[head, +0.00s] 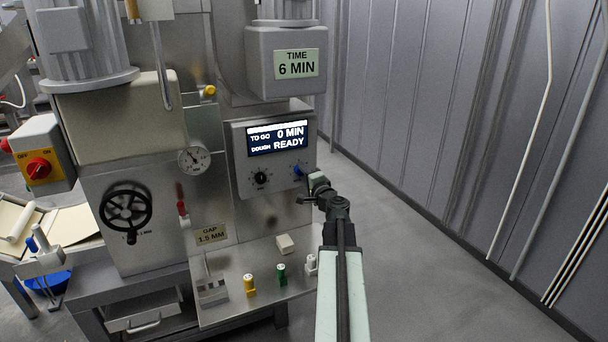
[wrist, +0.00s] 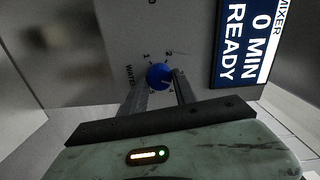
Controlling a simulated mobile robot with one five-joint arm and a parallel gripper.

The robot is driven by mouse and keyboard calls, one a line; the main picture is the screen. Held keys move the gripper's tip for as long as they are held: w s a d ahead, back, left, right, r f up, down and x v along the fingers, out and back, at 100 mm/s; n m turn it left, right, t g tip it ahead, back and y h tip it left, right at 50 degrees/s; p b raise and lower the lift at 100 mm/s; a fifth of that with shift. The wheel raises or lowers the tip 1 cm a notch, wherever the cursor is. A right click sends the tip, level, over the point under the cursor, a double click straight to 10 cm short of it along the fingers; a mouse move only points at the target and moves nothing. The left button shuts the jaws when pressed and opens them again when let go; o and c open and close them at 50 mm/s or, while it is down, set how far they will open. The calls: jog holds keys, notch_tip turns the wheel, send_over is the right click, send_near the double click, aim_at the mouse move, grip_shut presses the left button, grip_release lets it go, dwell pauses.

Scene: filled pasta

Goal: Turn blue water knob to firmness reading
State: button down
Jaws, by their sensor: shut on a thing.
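The blue water knob (head: 298,170) is on the front panel of the machine, below the display at its right. In the wrist view the blue knob (wrist: 158,75) sits between the two fingers of my gripper (wrist: 163,84), beside a "WATE…" label and scale numbers. My gripper (head: 308,178) reaches the panel from the right and is shut on the knob; it partly hides the knob in the head view. The display (head: 277,138) reads "TO GO 0 MIN" and "DOUGH READY". It also shows in the wrist view (wrist: 245,45).
A black knob (head: 261,179) is left of the blue one. A round gauge (head: 194,159), black handwheel (head: 126,206) and red switch (head: 39,169) are farther left. Small yellow (head: 249,286) and green (head: 282,275) pieces stand on the ledge below. The floor at right is clear.

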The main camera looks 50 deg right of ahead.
jog(key=shift+n, duration=2.1)
jog(key=c, duration=1)
grip_release()
jog(key=v, duration=0.8)
jog(key=shift+w, duration=0.1)
